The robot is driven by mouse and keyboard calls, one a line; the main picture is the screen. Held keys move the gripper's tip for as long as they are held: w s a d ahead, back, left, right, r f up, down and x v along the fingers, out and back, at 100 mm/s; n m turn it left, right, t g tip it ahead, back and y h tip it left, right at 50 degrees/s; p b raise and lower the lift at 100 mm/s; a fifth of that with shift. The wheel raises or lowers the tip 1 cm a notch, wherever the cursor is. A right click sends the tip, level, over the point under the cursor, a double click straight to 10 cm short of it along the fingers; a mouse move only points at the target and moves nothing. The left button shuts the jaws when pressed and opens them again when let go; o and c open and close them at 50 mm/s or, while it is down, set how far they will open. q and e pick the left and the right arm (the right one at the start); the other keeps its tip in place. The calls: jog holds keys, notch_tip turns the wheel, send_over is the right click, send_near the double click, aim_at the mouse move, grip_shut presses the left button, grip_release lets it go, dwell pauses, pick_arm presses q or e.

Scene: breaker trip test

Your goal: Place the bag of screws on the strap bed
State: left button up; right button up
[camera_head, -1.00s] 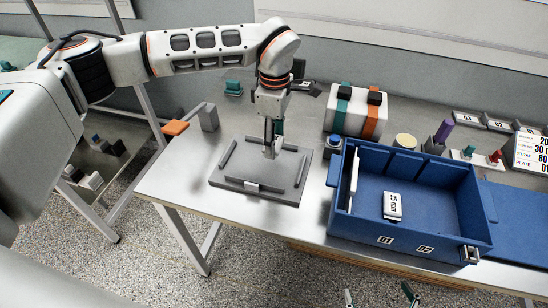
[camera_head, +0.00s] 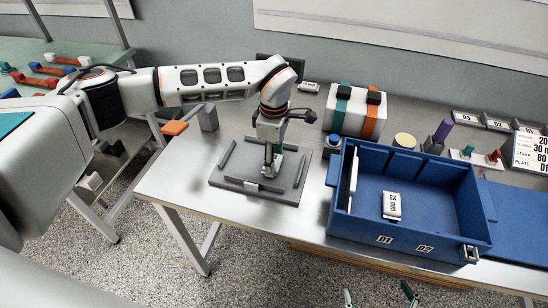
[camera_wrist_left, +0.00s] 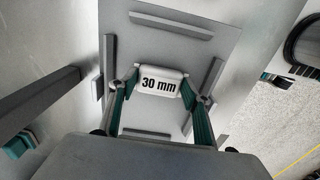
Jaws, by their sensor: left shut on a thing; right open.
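In the left wrist view a small white bag (camera_wrist_left: 160,74) printed "30 mm" sits between the teal fingers of my left gripper (camera_wrist_left: 160,90), which is shut on it. In the head view this gripper (camera_head: 270,174) points down over the middle of a grey plate with raised bars (camera_head: 225,183), which looks like the strap bed. The bag is mostly hidden there by the gripper. I cannot tell whether the bag touches the plate. My right gripper (camera_head: 379,297) is open and empty at the bottom edge, only its fingertips showing.
A blue tray (camera_head: 455,213) right of the plate holds a white labelled bag (camera_head: 392,206). A blue-topped button (camera_head: 333,143) stands near the plate's right corner. Behind is a white box with teal and orange bands (camera_head: 356,112). An orange-tipped bracket (camera_head: 175,128) is at the left table edge.

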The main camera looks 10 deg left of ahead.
pick_arm(q)
jog(key=o, duration=1.1)
jog(key=shift+f, duration=0.1)
jog(key=shift+o, duration=0.2)
jog(key=shift+r, duration=0.5)
notch_tip(320, 180, up, 11)
jog(key=shift+r, duration=0.2)
jog(key=shift+s, duration=0.1)
